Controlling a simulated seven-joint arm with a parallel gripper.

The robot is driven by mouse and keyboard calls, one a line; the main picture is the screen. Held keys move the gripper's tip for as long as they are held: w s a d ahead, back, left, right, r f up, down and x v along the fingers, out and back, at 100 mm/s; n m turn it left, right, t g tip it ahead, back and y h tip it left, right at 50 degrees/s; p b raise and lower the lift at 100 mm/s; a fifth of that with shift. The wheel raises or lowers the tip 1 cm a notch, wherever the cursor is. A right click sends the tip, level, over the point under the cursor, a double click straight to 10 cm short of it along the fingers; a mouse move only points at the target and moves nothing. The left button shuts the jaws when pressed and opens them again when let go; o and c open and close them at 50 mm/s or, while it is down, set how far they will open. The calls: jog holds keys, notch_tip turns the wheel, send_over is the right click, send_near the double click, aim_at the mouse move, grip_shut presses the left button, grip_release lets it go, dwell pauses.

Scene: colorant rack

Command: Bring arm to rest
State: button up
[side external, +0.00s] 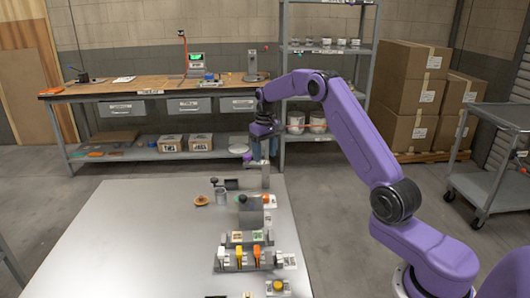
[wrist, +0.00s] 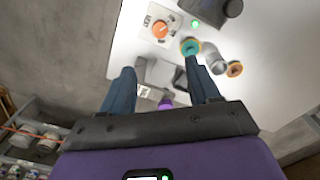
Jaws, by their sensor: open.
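My gripper (side external: 262,158) is raised above the far end of the light grey table (side external: 130,235), over a short grey post (side external: 265,178). In the wrist view its two dark blue fingers are spread apart, with nothing held between the fingertips (wrist: 160,66). The colorant rack (side external: 222,262) stands near the front of the table, with white, orange and yellow pieces upright in it. My purple arm is bent and reaches in from the right.
A silver cup (side external: 222,198), an orange round piece (side external: 200,201) and a grey stand (side external: 250,212) are on the table. The table's left half is clear. Behind are a workbench (side external: 150,88), a shelf unit (side external: 333,50) and stacked cartons (side external: 408,95). A cart (side external: 495,150) stands at right.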

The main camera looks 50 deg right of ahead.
jog(key=s+a+r+n, duration=0.2)
jog(key=a, duration=0.4)
jog(key=s+a+r+n, duration=0.1)
jog(key=s+a+r, duration=0.1)
jog(key=a, duration=0.5)
jog(key=s+a+r+n, duration=0.3)
jog(key=s+a+n, duration=0.1)
jog(key=s+a, duration=0.75)
jog(key=s+d+f+n, duration=0.1)
jog(key=s+n, duration=0.6)
jog(key=s, duration=2.1)
jog(key=shift+f+n, duration=0.3)
jog(key=shift+d, duration=0.1)
